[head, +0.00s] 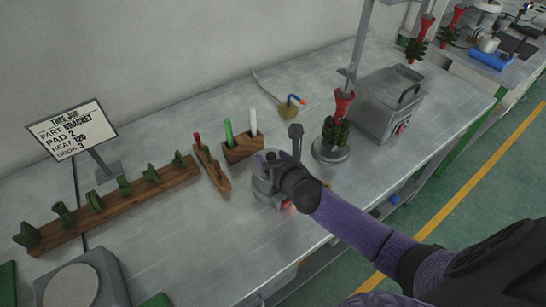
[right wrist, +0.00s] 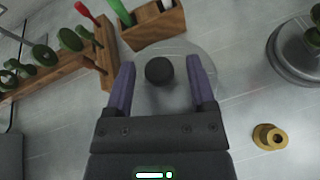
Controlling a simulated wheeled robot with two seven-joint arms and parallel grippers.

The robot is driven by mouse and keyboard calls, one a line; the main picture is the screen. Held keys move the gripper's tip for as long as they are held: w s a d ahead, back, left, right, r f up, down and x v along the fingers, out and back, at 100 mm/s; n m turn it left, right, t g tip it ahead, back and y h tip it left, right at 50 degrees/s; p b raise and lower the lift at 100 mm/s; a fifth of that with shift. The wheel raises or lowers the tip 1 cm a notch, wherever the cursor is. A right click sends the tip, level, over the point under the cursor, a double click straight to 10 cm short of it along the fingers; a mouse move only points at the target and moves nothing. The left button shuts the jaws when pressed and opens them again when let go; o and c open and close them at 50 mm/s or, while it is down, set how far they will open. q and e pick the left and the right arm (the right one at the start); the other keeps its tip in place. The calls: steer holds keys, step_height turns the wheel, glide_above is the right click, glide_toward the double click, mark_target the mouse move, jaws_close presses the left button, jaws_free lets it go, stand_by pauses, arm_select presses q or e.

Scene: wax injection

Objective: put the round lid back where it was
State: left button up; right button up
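The round lid (right wrist: 180,51) is a clear disc with a black knob (right wrist: 158,71), seen from above in the right wrist view. My right gripper (right wrist: 160,66) is open, with its two purple fingers on either side of the knob and a gap to it on both sides. In the head view my right gripper (head: 270,172) is at the small grey pot (head: 266,192), which it partly hides. The lid appears to be on top of this pot, but the contact is hidden. My left gripper is not in view.
A wooden pen block (head: 243,149) and a tool rack (head: 212,168) stand close to the pot's left. A round stand with a red and green piece (head: 331,150) and a grey box (head: 388,103) are to the right. A brass part (right wrist: 269,137) lies nearby.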

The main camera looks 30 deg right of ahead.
steer(key=shift+r, duration=0.3)
steer(key=p+v, duration=0.3)
steer(key=v, duration=0.9)
stand_by(0.3)
